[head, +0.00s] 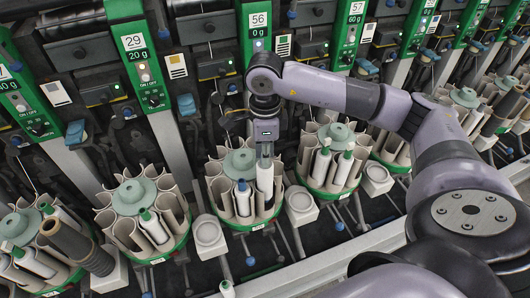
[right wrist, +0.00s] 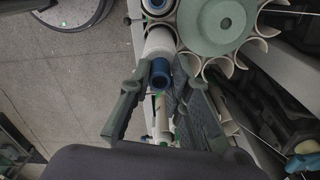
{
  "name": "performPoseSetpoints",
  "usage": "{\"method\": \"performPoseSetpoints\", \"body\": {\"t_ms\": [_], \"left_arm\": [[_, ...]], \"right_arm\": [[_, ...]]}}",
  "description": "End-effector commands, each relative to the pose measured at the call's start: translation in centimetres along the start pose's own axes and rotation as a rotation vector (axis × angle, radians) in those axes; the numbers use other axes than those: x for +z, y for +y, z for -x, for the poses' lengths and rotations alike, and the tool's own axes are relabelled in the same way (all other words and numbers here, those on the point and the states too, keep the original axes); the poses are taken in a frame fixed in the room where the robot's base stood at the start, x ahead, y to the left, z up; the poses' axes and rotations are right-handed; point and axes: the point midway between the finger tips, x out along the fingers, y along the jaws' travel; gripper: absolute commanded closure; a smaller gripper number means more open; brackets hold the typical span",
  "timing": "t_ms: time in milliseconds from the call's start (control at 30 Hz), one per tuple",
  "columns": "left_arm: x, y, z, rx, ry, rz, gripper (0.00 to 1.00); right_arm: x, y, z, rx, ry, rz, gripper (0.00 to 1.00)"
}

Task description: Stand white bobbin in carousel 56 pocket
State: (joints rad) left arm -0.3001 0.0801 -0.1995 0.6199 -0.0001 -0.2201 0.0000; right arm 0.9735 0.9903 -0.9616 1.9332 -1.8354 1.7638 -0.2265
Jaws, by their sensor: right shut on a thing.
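My right gripper (head: 265,155) points down over the front right of carousel 56 (head: 239,163), under the green panel marked 56 (head: 258,22). It is shut on a white bobbin (head: 265,178), which looks upright with its lower part among the carousel's beige pockets. I cannot tell whether its foot rests on the bottom. In the right wrist view, the bobbin's blue tip (right wrist: 160,75) lies between the fingers. Another white bobbin with a blue tip (head: 243,200) stands in the carousel, left of the held one. My left gripper is not in view.
Neighbouring carousels stand left (head: 134,196) and right (head: 336,133), holding bobbins with green tips. A brown tube (head: 76,247) leans at far left. Small white cups (head: 208,236) sit along the front. Machine panels close off the back. My right arm crosses the right side.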

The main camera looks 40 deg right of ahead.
Motion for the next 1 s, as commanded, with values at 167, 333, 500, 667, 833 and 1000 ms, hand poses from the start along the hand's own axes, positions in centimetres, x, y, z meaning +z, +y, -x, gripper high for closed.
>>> {"method": "performPoseSetpoints", "body": {"t_ms": [167, 333, 500, 667, 833, 1000], "left_arm": [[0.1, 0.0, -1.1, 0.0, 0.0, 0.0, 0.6], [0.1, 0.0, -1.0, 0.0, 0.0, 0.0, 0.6], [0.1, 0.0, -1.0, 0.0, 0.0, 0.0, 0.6], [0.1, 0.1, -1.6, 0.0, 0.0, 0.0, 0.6], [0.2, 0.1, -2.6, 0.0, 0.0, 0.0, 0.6], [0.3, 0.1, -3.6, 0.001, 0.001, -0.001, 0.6]], "right_arm": [[0.0, 0.0, -1.1, 0.0, -0.001, 0.0, 1.0], [0.0, 0.0, -1.0, -0.001, -0.001, 0.0, 1.0], [0.0, 0.0, -1.1, 0.0, -0.001, 0.0, 1.0], [0.0, 0.0, -1.7, 0.0, 0.0, 0.0, 1.0], [0.0, 0.0, -2.8, 0.0, 0.0, 0.0, 1.0], [0.0, 0.0, -3.8, 0.0, 0.0, 0.0, 1.0]]}}
